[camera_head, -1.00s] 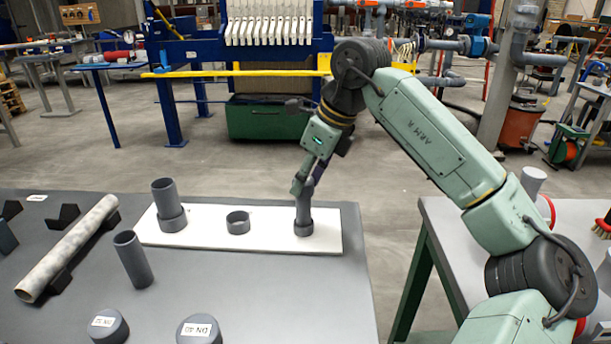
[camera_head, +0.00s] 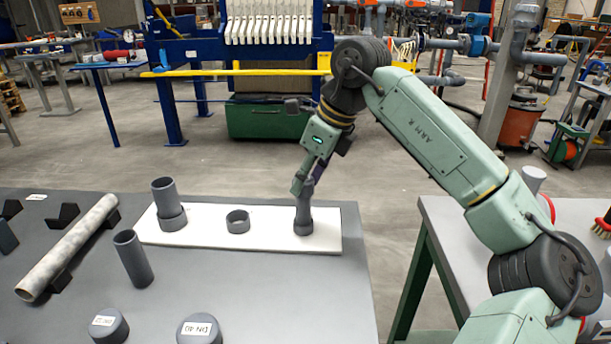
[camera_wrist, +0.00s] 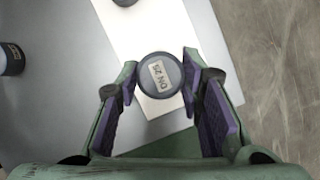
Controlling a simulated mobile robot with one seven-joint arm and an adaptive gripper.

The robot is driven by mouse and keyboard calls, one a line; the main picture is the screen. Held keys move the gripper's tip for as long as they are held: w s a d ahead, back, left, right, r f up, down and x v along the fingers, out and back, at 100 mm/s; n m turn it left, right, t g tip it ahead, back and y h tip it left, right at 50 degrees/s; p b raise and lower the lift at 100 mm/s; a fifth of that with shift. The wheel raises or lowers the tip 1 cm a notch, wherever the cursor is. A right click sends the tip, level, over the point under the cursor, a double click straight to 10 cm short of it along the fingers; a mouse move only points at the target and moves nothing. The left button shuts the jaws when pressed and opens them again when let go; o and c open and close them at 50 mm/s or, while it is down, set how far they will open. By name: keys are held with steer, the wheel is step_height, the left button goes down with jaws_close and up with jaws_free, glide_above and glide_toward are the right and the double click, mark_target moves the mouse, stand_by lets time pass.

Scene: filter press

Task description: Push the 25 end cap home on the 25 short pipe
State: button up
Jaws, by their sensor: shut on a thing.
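The 25 end cap (camera_wrist: 160,78) is a round grey cap with a "DN 25" label, seen from above in the wrist view. My gripper (camera_head: 301,188) has its two purple-padded fingers on either side of it and is shut on it. In the head view the grey 25 short pipe (camera_head: 303,213) stands upright below my fingertips, in a grey socket on the right end of the white board (camera_head: 270,236). The cap and its seam with the pipe cannot be made out in the head view, so how far it is seated cannot be told.
A grey ring socket (camera_head: 238,221) and a larger upright pipe (camera_head: 166,200) share the board.

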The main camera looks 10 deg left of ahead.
steer(key=shift+f+b, duration=0.45)
steer(key=shift+f, duration=0.2)
steer(key=o, duration=0.8)
steer(key=w+p+v, duration=0.1)
steer(key=p+v, duration=0.6)
steer(key=v, duration=0.4)
steer(key=shift+s, duration=0.5)
